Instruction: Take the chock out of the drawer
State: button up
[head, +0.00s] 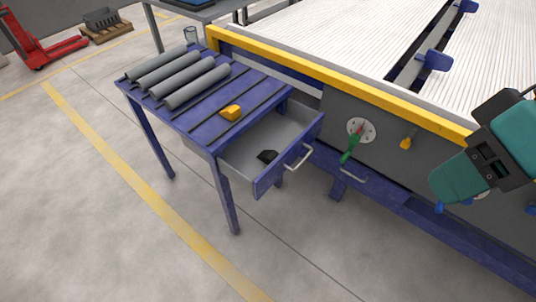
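A small black chock (267,156) lies on the floor of the open grey-lined drawer (263,134), towards its front left part. The drawer is pulled out from under the blue table (183,112), with its blue front and light handle (299,158) facing lower right. My teal and dark grey arm shows at the right edge, well apart from the drawer. I cannot make out my gripper's fingers in this view.
A yellow block (231,113) sits on the table top near the drawer. Several grey pipes (197,84) lie at the table's far left. A large machine with a yellow rail (340,80) stands behind and right. A green-handled crank (350,148) projects beside the drawer. The floor in front is clear.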

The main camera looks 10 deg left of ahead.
aim_at(267, 156)
jog(key=u, duration=0.55)
jog(key=k, duration=0.6)
jog(key=i, duration=0.4)
jog(key=z, duration=0.9)
jog(key=i, duration=1.2)
jog(key=u, duration=0.95)
jog(key=i, duration=0.35)
jog(key=u, duration=0.4)
